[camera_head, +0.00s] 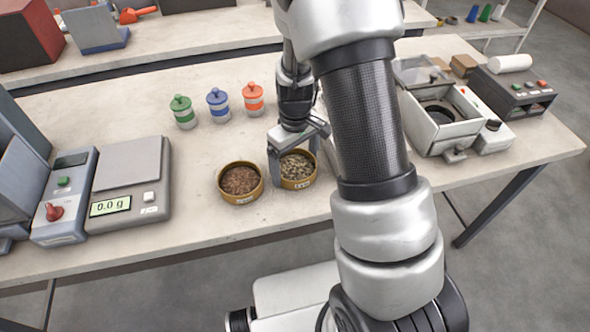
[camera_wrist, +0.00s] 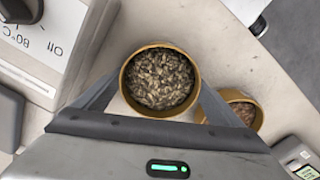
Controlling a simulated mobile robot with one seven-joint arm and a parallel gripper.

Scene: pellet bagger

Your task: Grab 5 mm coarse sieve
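Two round brass-coloured sieves stand side by side on the bench. The right sieve (camera_head: 298,183) holds coarse grey-beige pellets and has a front label too small to read. It also shows in the wrist view (camera_wrist: 160,113). The left sieve (camera_head: 240,199) holds finer brown material and is partly hidden in the wrist view (camera_wrist: 256,112). My gripper (camera_head: 296,152) points down over the right sieve, with one finger on each side of its rim. In the wrist view the fingers (camera_wrist: 160,80) lie close against the wall. I cannot tell whether they press on it.
The left sieve stands close beside my left finger. Green (camera_head: 182,112), blue (camera_head: 218,106) and orange (camera_head: 253,100) lidded jars stand behind. A scale (camera_head: 131,187) reading 0.0 g is to the left; an open-lidded machine (camera_head: 440,110) is to the right. Bench between scale and sieves is clear.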

